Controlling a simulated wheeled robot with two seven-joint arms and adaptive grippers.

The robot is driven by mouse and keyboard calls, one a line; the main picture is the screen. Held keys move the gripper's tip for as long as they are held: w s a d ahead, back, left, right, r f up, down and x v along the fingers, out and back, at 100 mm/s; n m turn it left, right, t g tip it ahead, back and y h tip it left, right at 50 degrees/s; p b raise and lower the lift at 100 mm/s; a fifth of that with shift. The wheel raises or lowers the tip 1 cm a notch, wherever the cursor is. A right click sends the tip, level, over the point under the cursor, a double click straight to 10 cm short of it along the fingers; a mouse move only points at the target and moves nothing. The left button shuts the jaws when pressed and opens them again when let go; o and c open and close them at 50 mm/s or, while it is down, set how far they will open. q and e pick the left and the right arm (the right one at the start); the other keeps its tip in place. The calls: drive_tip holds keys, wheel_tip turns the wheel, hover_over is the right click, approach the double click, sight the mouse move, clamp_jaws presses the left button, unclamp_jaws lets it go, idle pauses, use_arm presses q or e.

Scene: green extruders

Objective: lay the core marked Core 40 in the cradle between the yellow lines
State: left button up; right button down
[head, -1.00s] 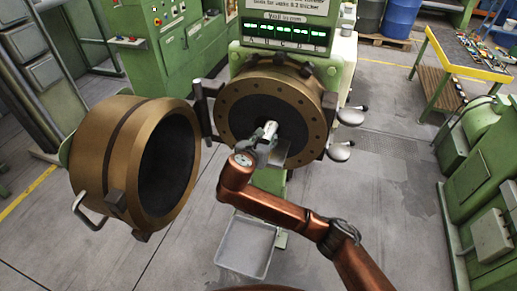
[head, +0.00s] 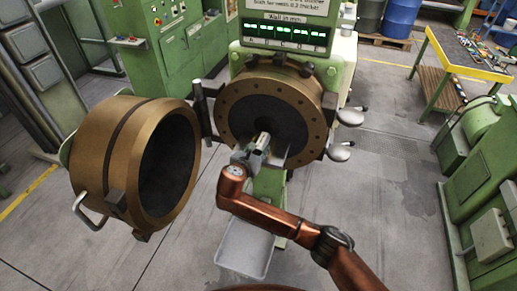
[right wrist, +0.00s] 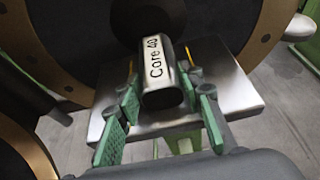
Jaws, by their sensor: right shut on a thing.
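The core marked Core 40 (right wrist: 163,98) is a short metal tube with a white label. My right gripper (right wrist: 160,112) is shut on it, with green pads on either side of its near end. In the head view the core (head: 262,141) and my right gripper (head: 252,155) are in front of the dark die face. A flat metal plate (right wrist: 235,92) with a yellow line on each side of the core lies below it; this looks like the cradle. Whether the core touches the plate I cannot tell. My left gripper is not in view.
The round bronze die head (head: 270,86) stands behind the plate. Its open bronze door (head: 110,150) with a handle swings out on the left. A grey bin (head: 243,250) is on the floor below. Green machines stand on the right.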

drive_tip(key=c, duration=1.3)
unclamp_jaws()
drive_tip(key=v, duration=1.2)
